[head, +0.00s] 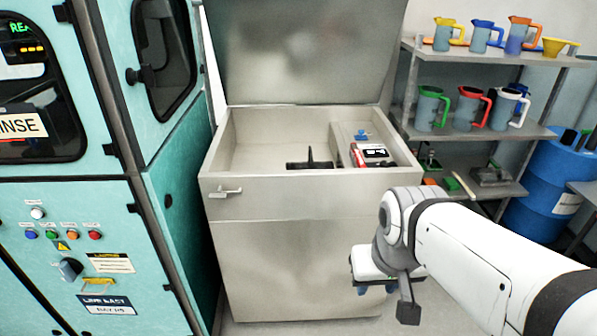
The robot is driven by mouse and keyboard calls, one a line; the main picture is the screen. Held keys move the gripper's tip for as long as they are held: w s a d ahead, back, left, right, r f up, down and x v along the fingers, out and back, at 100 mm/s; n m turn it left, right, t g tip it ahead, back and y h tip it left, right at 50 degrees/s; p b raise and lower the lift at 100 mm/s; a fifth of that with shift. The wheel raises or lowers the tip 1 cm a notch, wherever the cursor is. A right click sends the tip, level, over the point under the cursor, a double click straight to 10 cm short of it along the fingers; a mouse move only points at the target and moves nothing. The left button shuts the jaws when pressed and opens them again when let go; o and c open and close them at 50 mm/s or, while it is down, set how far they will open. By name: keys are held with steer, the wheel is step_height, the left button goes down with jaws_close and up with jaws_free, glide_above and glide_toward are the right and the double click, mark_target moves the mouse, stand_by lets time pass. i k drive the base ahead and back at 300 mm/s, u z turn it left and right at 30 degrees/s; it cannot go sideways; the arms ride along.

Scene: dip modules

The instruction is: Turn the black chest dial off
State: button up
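A steel chest (290,245) stands in the middle of the head view with its lid (300,50) raised. Inside it is a black part (309,164) with a flat base and an upright fin; I cannot tell for sure whether this is the chest dial or how it is set. A panel to its right inside the chest carries a small blue knob (361,135) and a red and black unit (373,155). My gripper (376,289) hangs in front of the chest's lower right front, below the rim and away from the black part. Its fingers are small and partly hidden by my wrist.
A teal machine (180,215) stands close on the left, with coloured buttons and a dark rotary knob (70,268). The chest has a front handle (225,193). Shelves (475,130) with jugs and a blue barrel (548,190) are at the right. The raised lid blocks the back.

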mark_target(383, 163)
steer(key=z, duration=0.1)
steer(key=i, duration=1.15)
steer(key=u, duration=0.05)
